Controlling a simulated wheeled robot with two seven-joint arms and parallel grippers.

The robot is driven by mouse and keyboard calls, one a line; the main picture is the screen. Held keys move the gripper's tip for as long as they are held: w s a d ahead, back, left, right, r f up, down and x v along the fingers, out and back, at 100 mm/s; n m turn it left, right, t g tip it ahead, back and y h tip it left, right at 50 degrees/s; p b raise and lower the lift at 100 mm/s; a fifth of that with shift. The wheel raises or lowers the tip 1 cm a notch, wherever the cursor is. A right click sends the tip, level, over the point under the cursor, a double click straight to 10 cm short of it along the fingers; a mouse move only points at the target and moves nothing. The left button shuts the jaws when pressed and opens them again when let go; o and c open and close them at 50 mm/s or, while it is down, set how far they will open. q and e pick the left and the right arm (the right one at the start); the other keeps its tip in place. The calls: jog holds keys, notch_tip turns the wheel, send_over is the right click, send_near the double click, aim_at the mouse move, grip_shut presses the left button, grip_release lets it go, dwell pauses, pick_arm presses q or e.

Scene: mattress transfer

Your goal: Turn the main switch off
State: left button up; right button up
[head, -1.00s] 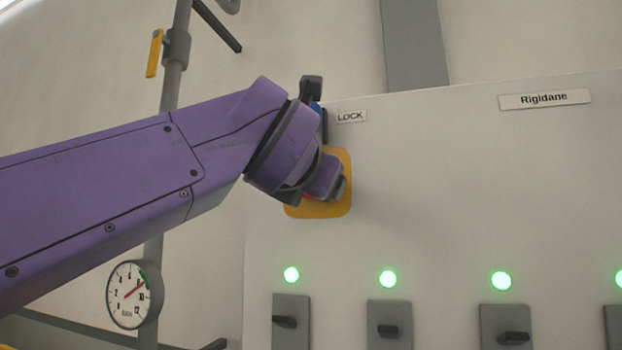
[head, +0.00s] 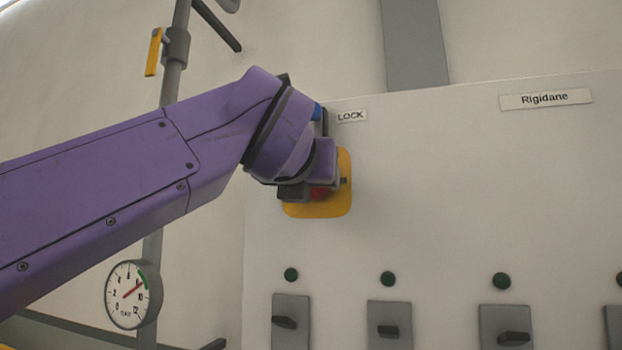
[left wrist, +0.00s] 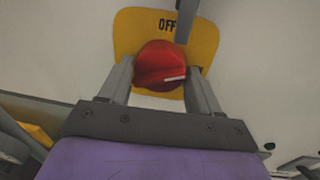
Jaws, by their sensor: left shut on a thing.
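The main switch is a red knob (left wrist: 161,66) on a yellow plate (head: 333,205) fixed to the pale cabinet front. In the left wrist view the plate carries the word OFF at its top, and a white mark on the knob points sideways to the right. My left gripper (left wrist: 161,72) is shut on the red knob, one finger on each side. In the head view my left gripper (head: 314,190) covers most of the knob and part of the plate. My right gripper is not in view.
A LOCK label (head: 351,116) sits above the plate, with a blue item (head: 318,112) beside it. Below are several dark green lamps (head: 388,279) over lever switches (head: 389,331). A pipe with a gauge (head: 130,294) stands left of the cabinet (head: 450,190).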

pick_arm(q)
jog(key=shift+d+f+n, duration=0.1)
jog(key=shift+f+n, duration=0.1)
jog(key=shift+n, duration=0.8)
jog(key=o, duration=1)
jog(key=shift+s+r, duration=0.1)
jog(key=shift+r, duration=0.05)
jog(key=shift+s, duration=0.1)
jog(key=b+v, duration=0.3)
jog(key=v, duration=0.7)
jog(key=shift+b, duration=0.4)
